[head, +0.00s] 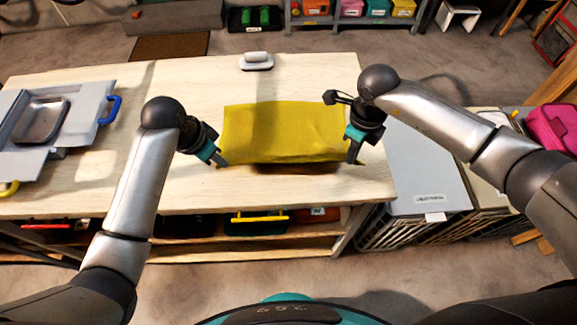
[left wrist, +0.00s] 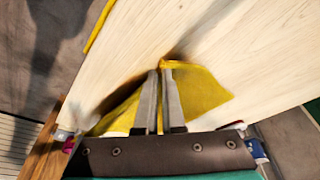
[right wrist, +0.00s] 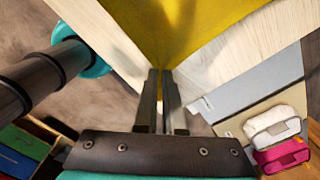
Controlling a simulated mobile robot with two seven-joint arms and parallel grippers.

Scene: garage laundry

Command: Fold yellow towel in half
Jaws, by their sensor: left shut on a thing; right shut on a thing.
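The yellow towel (head: 283,132) is spread over the wooden workbench, its near edge lifted a little with a dark shadow under it. My left gripper (head: 222,163) is shut on the towel's near left corner; the pinched cloth also shows in the left wrist view (left wrist: 200,92). My right gripper (head: 353,161) is shut on the near right corner. In the right wrist view the towel (right wrist: 190,30) runs down to a point at the fingertips. Whether the towel's far part lies flat cannot be told.
The wooden workbench (head: 190,88) is bare around the towel. A grey-white brush-like object (head: 256,62) lies behind it. A grey case with a metal tray (head: 42,118) is at the left.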

